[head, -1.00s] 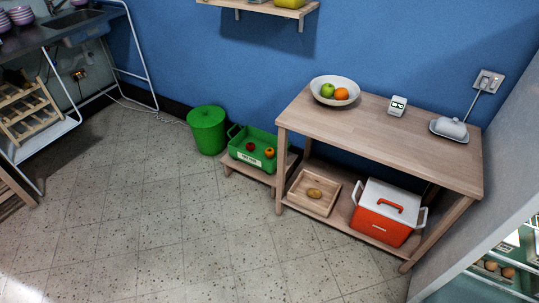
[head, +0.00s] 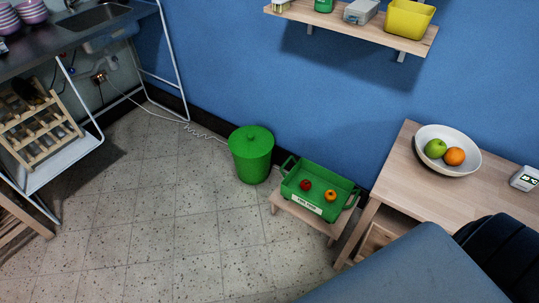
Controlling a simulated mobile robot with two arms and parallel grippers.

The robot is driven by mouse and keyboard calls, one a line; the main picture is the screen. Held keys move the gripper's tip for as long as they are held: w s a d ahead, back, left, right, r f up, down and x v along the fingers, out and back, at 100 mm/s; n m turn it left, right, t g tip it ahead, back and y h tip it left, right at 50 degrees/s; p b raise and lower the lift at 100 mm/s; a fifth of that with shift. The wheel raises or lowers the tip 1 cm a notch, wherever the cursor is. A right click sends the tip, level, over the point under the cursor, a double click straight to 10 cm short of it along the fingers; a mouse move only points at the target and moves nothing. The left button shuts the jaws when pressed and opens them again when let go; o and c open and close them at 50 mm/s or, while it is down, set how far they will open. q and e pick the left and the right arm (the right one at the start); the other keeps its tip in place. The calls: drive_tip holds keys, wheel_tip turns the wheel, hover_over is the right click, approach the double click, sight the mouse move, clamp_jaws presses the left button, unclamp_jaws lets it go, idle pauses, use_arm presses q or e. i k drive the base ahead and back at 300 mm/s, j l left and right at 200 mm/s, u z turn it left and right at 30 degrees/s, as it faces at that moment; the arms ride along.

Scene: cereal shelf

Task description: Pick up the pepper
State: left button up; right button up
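A green crate (head: 338,207) with a white label holds two small round vegetables. One is red (head: 305,185) and one is orange-yellow (head: 330,195) with a dark spot on top. The orange-yellow one looks like a pepper, but they are too small to be certain which is the pepper. Both lie apart from each other on the crate's floor. Neither of my grippers is in view.
The crate stands on a low wooden stool (head: 301,215) beside a green lidded bin (head: 251,154). A wooden table (head: 405,180) with a fruit bowl (head: 447,168) is at right. A wall shelf (head: 350,27) hangs above. The tiled floor (head: 150,220) in front is clear.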

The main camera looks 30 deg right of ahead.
sight(330, 195)
drive_tip(key=i+j+u, duration=0.2)
drive_tip(key=i, duration=1.4)
drive_tip(key=i+z, duration=0.25)
drive_tip(key=z, duration=0.2)
drive_tip(key=i+j+z, duration=0.2)
drive_tip(key=z, duration=0.2)
drive_tip(key=i+j+z, duration=0.2)
drive_tip(key=z, duration=0.25)
drive_tip(key=i+j+z, duration=0.2)
drive_tip(key=z, duration=0.25)
drive_tip(key=j, duration=0.1)
